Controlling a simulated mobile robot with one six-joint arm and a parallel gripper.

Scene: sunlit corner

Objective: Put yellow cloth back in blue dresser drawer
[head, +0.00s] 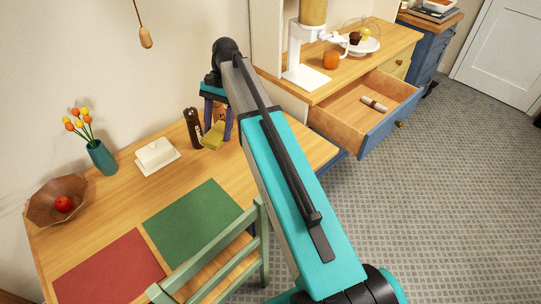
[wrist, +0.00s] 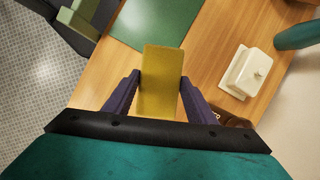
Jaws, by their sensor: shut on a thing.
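The yellow cloth (head: 212,137) is a flat, folded piece between the fingers of my gripper (head: 217,124), over the wooden table near the dark bottle. In the wrist view the cloth (wrist: 162,60) stands between both purple fingers of my gripper (wrist: 161,80), which are shut on its sides. I cannot tell whether its lower edge touches the table. The blue dresser (head: 415,36) is at the upper right. Its drawer (head: 384,124) is pulled open, with a wooden inside and a blue front. A small rolled pale item (head: 373,104) lies in it.
The table (head: 120,212) holds a dark bottle (head: 193,128), white butter dish (head: 157,154), vase (head: 101,157), bowl (head: 45,204), green mat (head: 192,222) and red mat (head: 108,271). A green chair (head: 262,238) stands in front. A white coffee machine (head: 303,72) is on the dresser top.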

